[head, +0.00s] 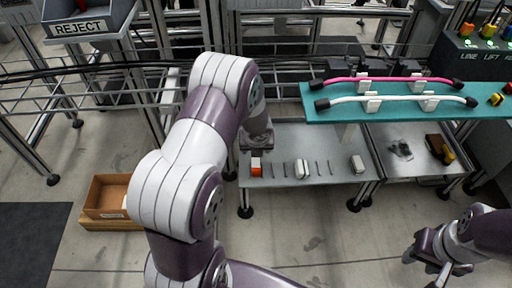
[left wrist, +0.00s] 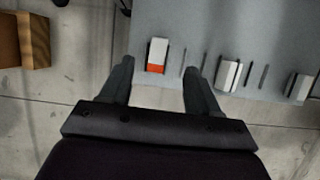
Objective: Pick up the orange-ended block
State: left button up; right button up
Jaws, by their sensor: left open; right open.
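The orange-ended block (head: 256,167) lies near the front left of the grey table (head: 330,170). In the left wrist view the block (left wrist: 157,55) is white with an orange end and shows between and just beyond my open left fingers (left wrist: 158,85). The fingers are not touching it in that view. In the head view my left arm reaches over the table's left end, and its fingers are hidden by the wrist. My right gripper (head: 442,272) is at the lower right, away from the table, open and partly cut off by the frame edge.
White blocks (head: 302,169) and (head: 357,164) and several thin dark pins lie right of the orange-ended block. A teal shelf (head: 400,104) with pink and white bars stands behind. A REJECT bin (head: 80,28) is back left.

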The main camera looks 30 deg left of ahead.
aim_at(256, 167)
pick_arm(q)
jog(key=b+x, duration=0.7)
jog(key=x, duration=0.5)
jog(key=shift+a+f, duration=0.15)
jog(key=shift+f, duration=0.1)
jog(key=shift+w, duration=0.1)
jog(key=c, duration=1.1)
